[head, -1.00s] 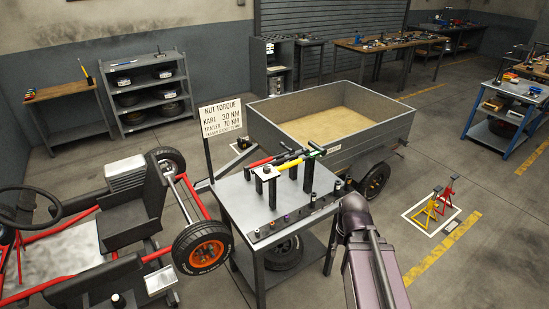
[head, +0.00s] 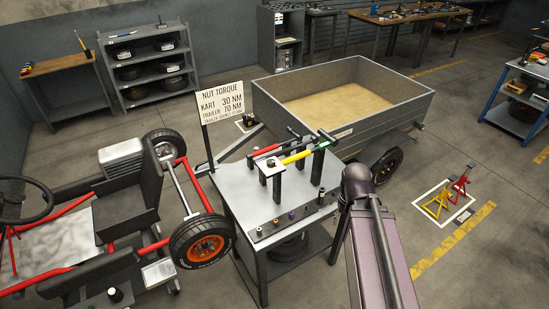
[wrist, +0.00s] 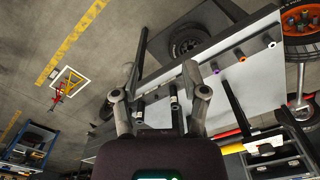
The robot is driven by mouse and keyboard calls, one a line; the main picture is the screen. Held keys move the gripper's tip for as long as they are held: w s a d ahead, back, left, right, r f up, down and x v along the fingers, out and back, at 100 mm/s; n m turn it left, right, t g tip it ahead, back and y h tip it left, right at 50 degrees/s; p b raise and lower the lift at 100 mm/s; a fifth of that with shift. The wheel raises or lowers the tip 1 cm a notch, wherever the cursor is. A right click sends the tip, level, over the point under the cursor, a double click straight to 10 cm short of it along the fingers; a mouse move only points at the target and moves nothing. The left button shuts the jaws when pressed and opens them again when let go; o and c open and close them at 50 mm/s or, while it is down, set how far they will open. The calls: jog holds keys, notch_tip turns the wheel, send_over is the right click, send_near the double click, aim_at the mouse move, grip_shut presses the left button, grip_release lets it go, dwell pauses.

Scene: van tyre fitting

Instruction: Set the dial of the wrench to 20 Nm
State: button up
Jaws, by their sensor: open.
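Torque wrenches rest on black posts on the grey table (head: 238,200). In the head view one has a red grip (head: 266,150) and another a yellow grip (head: 296,157) with a green part near its right end. No dial or scale can be read. My gripper (wrist: 158,95) is open and empty in the wrist view, its fingers spread over the table edge with dark sockets between and beyond them. In the head view the gripper cannot be made out.
A torque sign (head: 221,103) stands behind the table. Several sockets (head: 290,214) line its front edge. A kart (head: 120,200) is at left, a trailer (head: 345,95) behind, and red and yellow stands (head: 450,193) on the floor at right. Floor right of the table is mostly clear.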

jog(key=shift+a, duration=0.15)
jog(key=o, duration=0.3)
jog(key=shift+w+a+r, duration=0.1)
jog(key=shift+w+a, duration=0.05)
jog(key=shift+o, duration=0.2)
notch_tip(320, 180, up, 14)
jog(key=p, duration=1.4)
send_over(271, 161)
jog(key=shift+f+m, duration=0.2)
jog(key=shift+m, duration=0.1)
jog(key=shift+f, duration=0.15)
notch_tip(271, 161, down, 14)
jog(key=b, duration=1.4)
jog(key=shift+r, duration=0.25)
